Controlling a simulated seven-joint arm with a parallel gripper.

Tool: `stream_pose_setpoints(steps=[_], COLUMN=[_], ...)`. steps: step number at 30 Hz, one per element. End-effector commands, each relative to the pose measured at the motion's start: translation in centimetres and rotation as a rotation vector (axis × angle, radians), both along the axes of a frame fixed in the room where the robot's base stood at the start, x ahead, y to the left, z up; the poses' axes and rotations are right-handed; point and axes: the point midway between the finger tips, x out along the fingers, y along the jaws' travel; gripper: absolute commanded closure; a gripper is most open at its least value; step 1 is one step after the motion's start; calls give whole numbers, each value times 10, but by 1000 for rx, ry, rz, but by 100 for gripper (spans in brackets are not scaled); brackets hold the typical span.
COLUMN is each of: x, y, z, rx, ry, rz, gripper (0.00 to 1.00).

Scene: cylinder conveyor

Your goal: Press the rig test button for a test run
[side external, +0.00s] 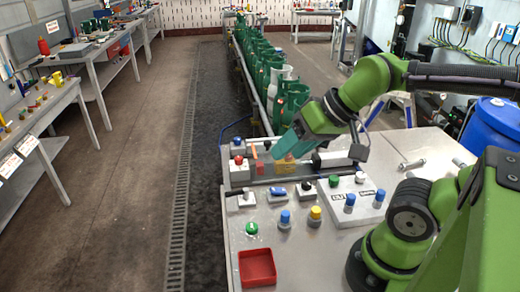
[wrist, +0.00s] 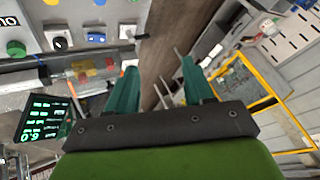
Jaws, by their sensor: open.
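Several coloured buttons and switches stand on the grey table in the side view, and their labels are too small to read, so I cannot tell which is the rig test button. They include a flat green button (side external: 252,228), a black button (side external: 306,187), a blue switch (side external: 277,192), a green knob (side external: 334,181) and a yellow knob (side external: 316,212). My gripper (side external: 279,150) is above the rig at the table's back edge, behind these controls. In the wrist view my gripper (wrist: 157,75) has its teal fingers apart, with nothing between them.
A red tray (side external: 257,267) sits at the table's front left. A red button (side external: 238,160) tops a box at the back left. Green gas cylinders (side external: 262,65) line the conveyor behind. A blue barrel (side external: 492,122) stands right. A lit screen (wrist: 45,118) shows in the wrist view.

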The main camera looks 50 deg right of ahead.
Motion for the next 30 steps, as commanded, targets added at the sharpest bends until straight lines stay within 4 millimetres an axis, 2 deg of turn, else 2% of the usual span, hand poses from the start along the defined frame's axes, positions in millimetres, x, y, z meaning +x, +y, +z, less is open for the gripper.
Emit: stream_pose_setpoints(steps=[1, 9, 10, 30], x=[0, 0, 0, 0], y=[0, 0, 0, 0], z=[0, 0, 0, 0], rx=[0, -1, -1, -1], ry=[0, 0, 0, 0], rz=[0, 0, 0, 0], gripper=[56, 97, 100, 100])
